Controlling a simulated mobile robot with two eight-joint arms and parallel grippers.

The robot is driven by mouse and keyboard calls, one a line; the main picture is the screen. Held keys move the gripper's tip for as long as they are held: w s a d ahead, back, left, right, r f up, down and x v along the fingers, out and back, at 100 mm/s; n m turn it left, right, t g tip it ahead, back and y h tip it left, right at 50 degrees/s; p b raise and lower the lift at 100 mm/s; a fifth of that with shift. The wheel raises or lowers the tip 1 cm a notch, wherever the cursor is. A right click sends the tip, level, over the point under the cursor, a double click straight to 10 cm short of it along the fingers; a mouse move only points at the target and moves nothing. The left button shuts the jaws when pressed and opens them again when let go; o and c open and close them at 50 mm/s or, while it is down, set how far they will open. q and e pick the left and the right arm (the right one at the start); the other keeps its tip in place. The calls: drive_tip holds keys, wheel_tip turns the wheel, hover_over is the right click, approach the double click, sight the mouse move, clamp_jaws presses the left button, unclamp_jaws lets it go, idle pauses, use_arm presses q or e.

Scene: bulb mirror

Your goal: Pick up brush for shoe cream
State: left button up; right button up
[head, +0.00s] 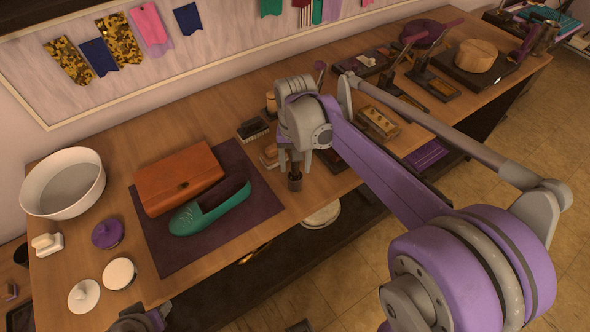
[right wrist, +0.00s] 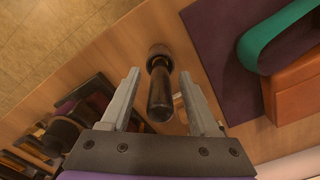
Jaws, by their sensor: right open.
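The brush, a small dark tool with a rounded handle and a round end (right wrist: 160,92), is between the open fingers of my right gripper (right wrist: 159,74) in the right wrist view. I cannot tell whether the fingers touch it. In the head view the right gripper (head: 293,164) points down over the dark brush (head: 295,183), near the table's front edge, right of the mat. The gripper hides the brush's upper part. Part of my left arm shows at the bottom edge of the head view; its fingers do not show clearly.
A dark purple mat (head: 258,207) holds an orange-brown leather box (head: 180,177) and a green shoe (head: 210,207). A white bowl (head: 62,183) and round lids (head: 84,296) are at left. Small brushes and blocks (head: 252,129) stand behind the gripper. Tools crowd the table's right side.

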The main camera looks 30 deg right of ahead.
drive_tip(key=shift+c, duration=0.2)
clamp_jaws()
idle(0.4)
wheel_tip(320, 180, up, 10)
drive_tip(key=shift+f+p, duration=0.1)
drive_tip(key=shift+p, duration=0.25)
